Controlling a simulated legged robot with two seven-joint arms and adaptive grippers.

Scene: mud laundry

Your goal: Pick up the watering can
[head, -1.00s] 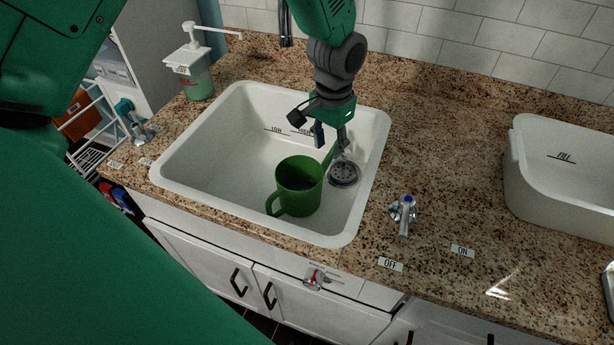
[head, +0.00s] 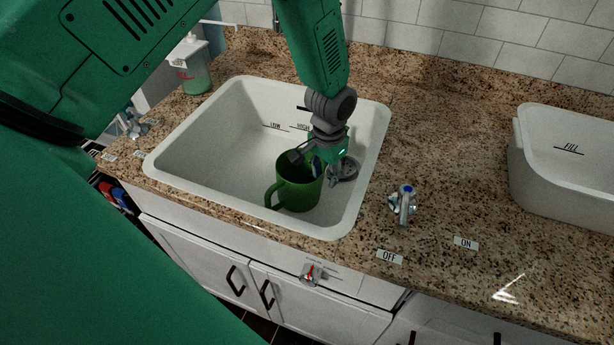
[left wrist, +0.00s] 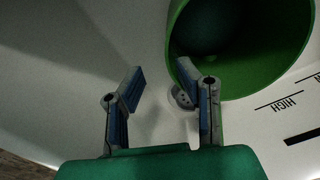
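The green watering can (head: 299,192) stands upright in the white sink, its handle toward the front left. Its open mouth also shows in the left wrist view (left wrist: 240,85). My left gripper (head: 325,172) is at the can's right rim, low in the sink. In the left wrist view my left gripper (left wrist: 162,78) has its fingers apart with nothing held between them. One finger overlaps the can's rim; I cannot tell whether it touches. The gripper hides the can's right side in the head view. My right gripper is not in view.
The sink's (head: 215,125) walls surround the can, with the drain (head: 347,169) to its right. A faucet knob (head: 404,200) stands on the counter right of the sink. A white tub (head: 565,165) is farther right, and a soap dispenser (head: 192,68) stands at the back left.

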